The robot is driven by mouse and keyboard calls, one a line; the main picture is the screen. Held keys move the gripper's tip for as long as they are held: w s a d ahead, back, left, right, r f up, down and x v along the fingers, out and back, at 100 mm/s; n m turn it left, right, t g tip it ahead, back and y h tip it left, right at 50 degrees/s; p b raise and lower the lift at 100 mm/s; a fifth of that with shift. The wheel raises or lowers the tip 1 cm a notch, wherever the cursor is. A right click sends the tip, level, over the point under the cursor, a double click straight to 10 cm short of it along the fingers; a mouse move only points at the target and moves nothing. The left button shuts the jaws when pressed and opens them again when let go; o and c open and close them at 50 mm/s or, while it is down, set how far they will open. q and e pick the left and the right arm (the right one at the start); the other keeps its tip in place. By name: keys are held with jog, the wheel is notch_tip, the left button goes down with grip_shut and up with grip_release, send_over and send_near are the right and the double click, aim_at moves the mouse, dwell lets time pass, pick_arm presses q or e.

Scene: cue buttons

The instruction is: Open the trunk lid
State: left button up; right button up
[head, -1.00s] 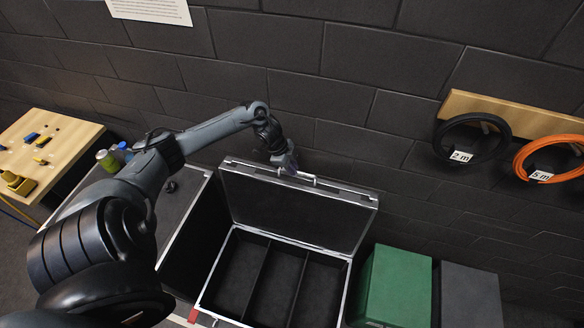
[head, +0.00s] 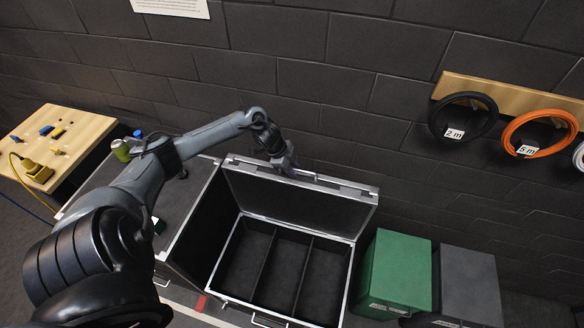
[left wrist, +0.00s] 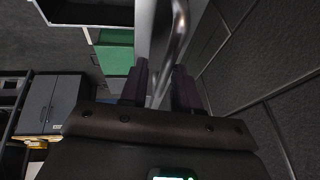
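The trunk (head: 208,287) is a black case with metal edges. Its lid (head: 290,208) stands raised at the back, roughly upright, and the inside shows several dark compartments. A metal handle (head: 306,176) sits at the lid's top edge. My left gripper (head: 288,167) is at this edge beside the handle. In the left wrist view, the two dark fingers of the left gripper (left wrist: 160,90) stand apart, with the bright handle bar (left wrist: 180,35) running between them. Firm contact with the bar cannot be made out. My right gripper is not in view.
Green (head: 398,270) and grey (head: 468,285) boxes stand right of the trunk. A wooden table (head: 85,135) with small parts is at left. A green can (head: 121,150) stands behind my left arm. Black (head: 463,115) and orange (head: 540,133) cables hang on the wall close behind.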

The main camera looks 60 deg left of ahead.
pick_arm(q)
jog(key=shift+o, duration=0.6)
jog(key=shift+r, duration=0.15)
jog(key=v, duration=1)
jog(key=shift+r, duration=0.2)
jog(key=shift+s+a, duration=0.15)
jog(key=shift+s, duration=0.1)
